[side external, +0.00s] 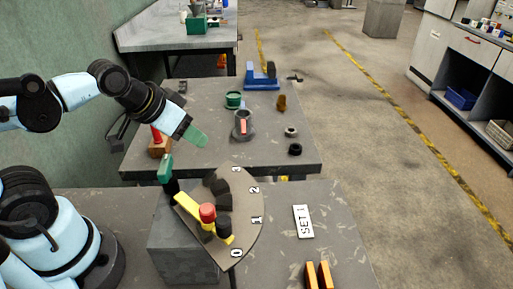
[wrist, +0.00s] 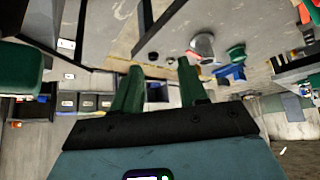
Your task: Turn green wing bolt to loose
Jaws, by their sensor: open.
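A green upright piece (side external: 165,168), which looks like the green wing bolt, stands on a black stem at the left end of the yellow lever, by the numbered dial plate (side external: 250,200). Whether it is tight or loose cannot be told. My gripper (side external: 198,138) is above it and to its right, apart from it, with green fingers angled down to the right. In the wrist view my gripper (wrist: 158,62) is open, with nothing between its fingers. A large dark green shape (wrist: 20,70) at the left edge there may be the same bolt, but this is unclear.
The yellow lever (side external: 188,207) has a red knob (side external: 207,213) beside a black one. A "SET 1" card (side external: 303,221) and orange blocks (side external: 318,275) lie right. The table behind holds a grey vessel (side external: 243,127), a green cup (side external: 233,100) and a blue vise (side external: 262,77).

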